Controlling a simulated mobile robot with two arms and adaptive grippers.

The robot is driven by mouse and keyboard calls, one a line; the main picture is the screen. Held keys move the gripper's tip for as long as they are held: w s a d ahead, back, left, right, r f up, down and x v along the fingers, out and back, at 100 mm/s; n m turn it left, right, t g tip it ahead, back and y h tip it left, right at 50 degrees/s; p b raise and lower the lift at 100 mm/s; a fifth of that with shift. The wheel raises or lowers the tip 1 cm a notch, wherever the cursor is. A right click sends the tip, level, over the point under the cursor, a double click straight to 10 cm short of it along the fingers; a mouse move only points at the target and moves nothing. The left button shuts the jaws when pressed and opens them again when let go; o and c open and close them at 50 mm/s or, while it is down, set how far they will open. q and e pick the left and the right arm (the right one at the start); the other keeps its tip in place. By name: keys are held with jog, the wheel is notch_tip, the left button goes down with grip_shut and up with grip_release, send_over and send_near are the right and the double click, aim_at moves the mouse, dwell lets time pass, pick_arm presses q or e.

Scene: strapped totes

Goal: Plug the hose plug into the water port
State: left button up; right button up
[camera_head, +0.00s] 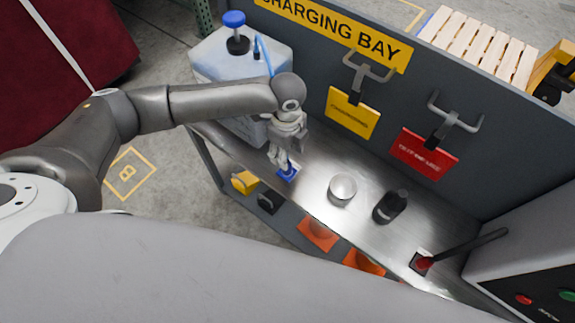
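My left gripper (281,158) points down at the front edge of the metal bench, below the wrist. A small blue piece (288,173) shows right at its fingertips. I cannot tell whether this is the hose plug or the water port, or whether the fingers are closed on it. A thin blue hose (264,52) rises beside a pale blue-white tank (215,62) with a blue cap, then runs down behind my wrist, where its end is hidden. My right gripper is out of view.
The metal bench (325,160) carries a silver dome (342,188), a dark bottle (390,207) and a red-based lever (424,264). Yellow, black and orange fittings (318,233) line its front. Yellow (352,113) and red (424,153) tags hang from the back panel. A control box (530,270) stands right.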

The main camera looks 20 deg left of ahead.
pick_arm(q)
notch_tip(320, 180, down, 6)
jog(key=b, duration=0.6)
jog(key=shift+r, duration=0.2)
jog(key=shift+f, duration=1.55)
jog(key=shift+r, duration=0.1)
jog(key=shift+p, duration=0.45)
jog(key=shift+p, duration=0.45)
